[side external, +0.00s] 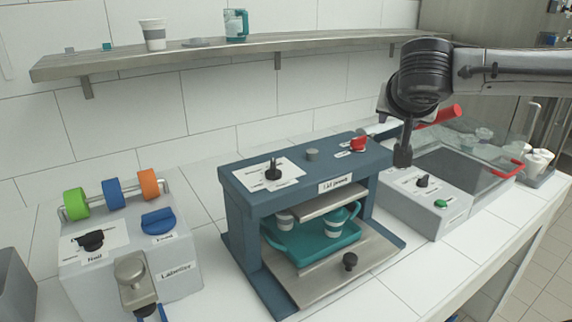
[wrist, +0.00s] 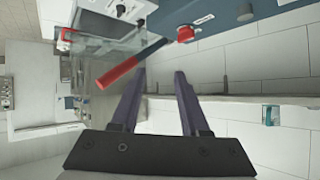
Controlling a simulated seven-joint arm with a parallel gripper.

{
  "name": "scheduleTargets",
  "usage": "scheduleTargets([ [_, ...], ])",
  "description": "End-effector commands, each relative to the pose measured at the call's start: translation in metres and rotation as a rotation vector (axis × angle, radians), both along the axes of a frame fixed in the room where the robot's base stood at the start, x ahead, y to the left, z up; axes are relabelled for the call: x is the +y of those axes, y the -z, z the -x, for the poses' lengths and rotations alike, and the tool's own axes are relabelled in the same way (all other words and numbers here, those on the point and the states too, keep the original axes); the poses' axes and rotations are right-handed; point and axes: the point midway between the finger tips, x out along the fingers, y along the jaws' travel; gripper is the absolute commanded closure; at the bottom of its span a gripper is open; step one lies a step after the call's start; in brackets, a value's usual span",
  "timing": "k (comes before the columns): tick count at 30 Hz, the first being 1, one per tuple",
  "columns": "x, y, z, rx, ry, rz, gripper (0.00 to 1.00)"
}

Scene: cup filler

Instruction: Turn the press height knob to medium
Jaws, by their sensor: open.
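The blue lid press (side external: 245,181) stands in the middle of the counter. On its top is a black pointer knob (side external: 273,170) on a white marked plate, which looks like the press height knob; its marks are too small to read. My gripper (side external: 403,160) is in the air right of the press, apart from that knob, pointing down. In the wrist view its two fingers (wrist: 158,76) are spread with nothing between them. That view shows the press's red knob (wrist: 186,33) and grey knob (wrist: 245,11) at the top; the black pointer knob is not seen.
A red-handled bar (wrist: 118,73) crosses close by my fingers. A grey sealer-like box (side external: 427,202) with a glass cover stands right. A teal tray (side external: 318,248) with cups sits inside the press. A labelling machine (side external: 180,268) stands left; a shelf (side external: 225,53) runs behind.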

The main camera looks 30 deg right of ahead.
Motion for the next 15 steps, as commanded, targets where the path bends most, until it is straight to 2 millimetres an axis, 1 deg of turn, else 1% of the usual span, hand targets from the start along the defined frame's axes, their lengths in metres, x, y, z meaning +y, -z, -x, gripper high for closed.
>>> scheduleTargets([
  [1,0.04,0.002,-0.022,-0.039,-0.042,0.037,0.55],
  [2,0.061,0.002,-0.031,-0.065,-0.063,0.058,0.55],
  [3,0.09,0.004,-0.04,-0.092,-0.099,0.084,0.55],
  [5,0.131,0.012,-0.049,-0.107,-0.165,0.126,0.55],
  [6,0.157,0.019,-0.051,-0.105,-0.211,0.151,0.55],
  [7,0.174,0.025,-0.05,-0.102,-0.241,0.165,0.55],
  [9,0.204,0.041,-0.046,-0.084,-0.296,0.186,0.55],
  [10,0.213,0.047,-0.043,-0.076,-0.314,0.194,0.55],
  [12,0.227,0.055,-0.038,-0.065,-0.344,0.206,0.55],
  [15,0.233,0.057,-0.035,-0.065,-0.361,0.206,0.55],
])
